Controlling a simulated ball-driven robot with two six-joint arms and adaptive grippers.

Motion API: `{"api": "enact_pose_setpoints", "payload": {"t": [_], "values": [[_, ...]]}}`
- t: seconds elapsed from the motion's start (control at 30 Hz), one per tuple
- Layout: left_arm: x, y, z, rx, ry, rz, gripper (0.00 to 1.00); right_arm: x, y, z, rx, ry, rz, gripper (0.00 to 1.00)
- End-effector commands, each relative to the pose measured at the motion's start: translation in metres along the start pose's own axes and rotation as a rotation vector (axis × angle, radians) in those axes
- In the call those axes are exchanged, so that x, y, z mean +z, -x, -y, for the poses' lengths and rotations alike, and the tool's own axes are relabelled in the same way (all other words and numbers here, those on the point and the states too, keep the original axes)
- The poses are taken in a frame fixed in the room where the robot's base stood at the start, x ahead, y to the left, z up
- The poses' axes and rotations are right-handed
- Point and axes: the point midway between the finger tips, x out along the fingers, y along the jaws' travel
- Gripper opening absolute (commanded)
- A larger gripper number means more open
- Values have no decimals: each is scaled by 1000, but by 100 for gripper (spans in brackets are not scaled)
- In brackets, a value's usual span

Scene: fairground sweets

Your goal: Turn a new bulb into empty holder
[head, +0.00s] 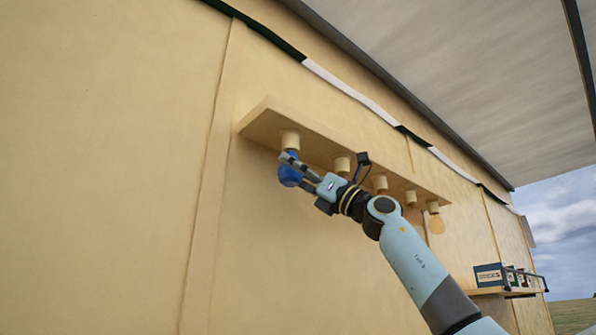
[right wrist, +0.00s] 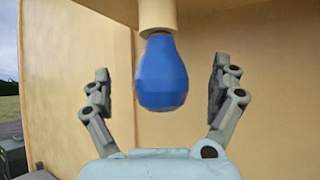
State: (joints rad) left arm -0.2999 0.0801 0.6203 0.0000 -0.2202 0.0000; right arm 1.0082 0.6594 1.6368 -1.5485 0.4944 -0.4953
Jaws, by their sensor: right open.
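A blue bulb (head: 287,178) hangs upright under the leftmost cream holder (head: 290,139) of the sloping-looking shelf board. In the right wrist view the bulb (right wrist: 162,78) has its neck at the mouth of the holder (right wrist: 158,17); whether it is fully turned in cannot be told. My right gripper (head: 293,167) is open, with one finger on each side of the bulb and a clear gap to both in the wrist view. An orange bulb (head: 437,224) hangs from the rightmost holder (head: 433,207). My left gripper is out of view.
The cream wall (head: 120,170) is close behind. A small shelf (head: 492,292) with boxes (head: 490,275) is at lower right. Space left of the board is clear.

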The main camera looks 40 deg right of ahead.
Motion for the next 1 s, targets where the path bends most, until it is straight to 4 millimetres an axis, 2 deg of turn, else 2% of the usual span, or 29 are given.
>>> {"api": "enact_pose_setpoints", "payload": {"t": [0.53, 1.0], "values": [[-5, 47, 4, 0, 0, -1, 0, 2, -2, -2, -90, 72, -2, 94], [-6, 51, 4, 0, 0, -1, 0, -1, -2, -8, -270, 212, 1, 94]]}}
